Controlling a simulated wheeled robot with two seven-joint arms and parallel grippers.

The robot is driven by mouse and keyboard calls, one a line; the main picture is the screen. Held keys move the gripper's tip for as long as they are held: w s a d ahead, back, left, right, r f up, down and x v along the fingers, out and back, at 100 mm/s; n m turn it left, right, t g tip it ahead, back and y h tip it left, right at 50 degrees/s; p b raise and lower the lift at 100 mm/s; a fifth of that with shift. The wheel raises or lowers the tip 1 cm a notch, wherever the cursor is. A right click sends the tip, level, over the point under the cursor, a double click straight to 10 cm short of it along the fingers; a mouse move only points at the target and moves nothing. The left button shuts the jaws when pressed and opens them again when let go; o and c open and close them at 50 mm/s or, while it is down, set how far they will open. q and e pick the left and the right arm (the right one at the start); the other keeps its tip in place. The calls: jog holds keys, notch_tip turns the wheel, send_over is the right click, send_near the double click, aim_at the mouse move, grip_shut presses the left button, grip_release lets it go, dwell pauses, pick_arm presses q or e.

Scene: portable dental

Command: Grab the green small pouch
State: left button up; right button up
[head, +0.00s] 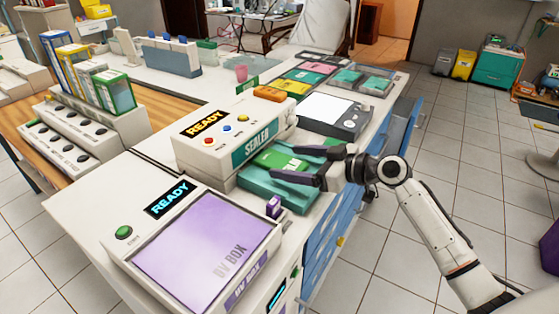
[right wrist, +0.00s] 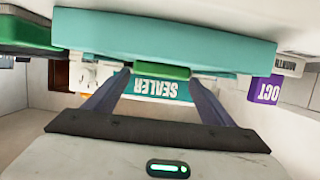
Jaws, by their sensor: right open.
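The green small pouch (head: 272,158) lies flat on a teal tray (head: 262,190) in front of the sealer (head: 232,135). My right gripper (head: 285,164) reaches in from the right, fingers spread and pointing at the sealer, over the tray with the pouch between or just under them. They partly cover the pouch. In the right wrist view, which is upside down, a green edge, likely the pouch (right wrist: 162,72), shows between the open fingers (right wrist: 160,85) at the teal tray's edge (right wrist: 180,45). I cannot tell whether the fingers touch it. My left gripper is not in view.
The UV box (head: 208,238) stands at the front, with a small purple block (head: 273,206) between it and the tray. A grey device with a white top (head: 327,108) and an orange item (head: 268,94) are behind. Floor at the right is open.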

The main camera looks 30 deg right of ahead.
aim_at(276, 159)
jog(key=x, duration=0.2)
jog(key=shift+w+a, duration=0.1)
jog(key=shift+w, duration=0.15)
jog(key=shift+w+a+f, duration=0.15)
jog(key=shift+w, duration=0.05)
jog(key=c, duration=1.2)
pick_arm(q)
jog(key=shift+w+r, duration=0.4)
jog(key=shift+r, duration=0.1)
